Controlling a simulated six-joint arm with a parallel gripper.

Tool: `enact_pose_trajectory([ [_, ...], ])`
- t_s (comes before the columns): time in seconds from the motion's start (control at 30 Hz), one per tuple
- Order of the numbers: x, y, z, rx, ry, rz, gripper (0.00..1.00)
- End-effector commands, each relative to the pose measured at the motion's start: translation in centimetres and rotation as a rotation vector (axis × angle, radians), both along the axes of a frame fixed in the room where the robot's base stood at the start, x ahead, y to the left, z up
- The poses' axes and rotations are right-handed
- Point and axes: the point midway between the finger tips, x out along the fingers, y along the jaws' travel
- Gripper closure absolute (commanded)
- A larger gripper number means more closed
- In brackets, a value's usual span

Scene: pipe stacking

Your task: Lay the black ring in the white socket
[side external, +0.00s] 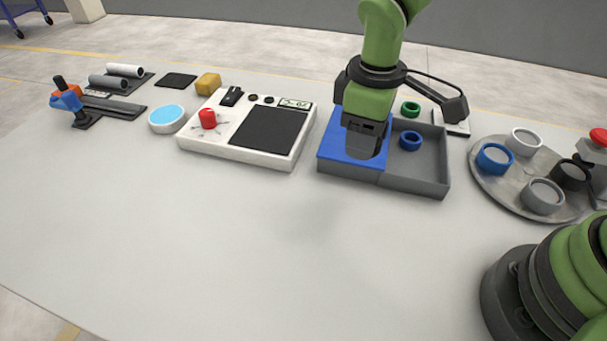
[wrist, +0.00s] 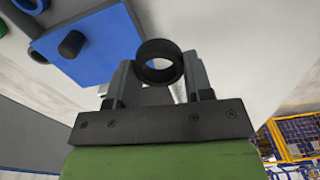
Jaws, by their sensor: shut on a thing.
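My gripper (side external: 364,148) is in front of and above the blue lid of the grey tray in the side view. In the wrist view my gripper (wrist: 159,70) is shut on the black ring (wrist: 160,75), with one finger on each side and the ring's opening visible between them. I cannot make out the ring in the side view, where the gripper hides it. The white socket (side external: 523,141) stands at the back of a round grey plate (side external: 505,198) on the right, well apart from my gripper.
A blue socket (side external: 494,158), a black socket (side external: 571,176) and a grey socket (side external: 543,196) share the plate. A white console (side external: 192,142) stands left. The front table is clear.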

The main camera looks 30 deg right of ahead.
Motion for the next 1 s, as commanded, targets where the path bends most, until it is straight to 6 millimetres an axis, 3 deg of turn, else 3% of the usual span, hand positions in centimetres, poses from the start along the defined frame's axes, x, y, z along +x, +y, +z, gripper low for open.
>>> enact_pose_trajectory([
  [0.03,0.0,1.1,-0.7,-0.001,0.002,0.053,0.75],
  [0.17,-0.1,2.2,-2.6,-0.001,0.004,0.120,0.75],
  [0.3,-0.1,2.3,-5.3,-0.001,0.004,0.124,0.75],
  [0.7,-0.1,2.2,-10.6,-0.001,0.002,0.120,0.75],
  [1.0,0.0,2.3,-11.4,0.001,-0.002,0.119,0.75],
])
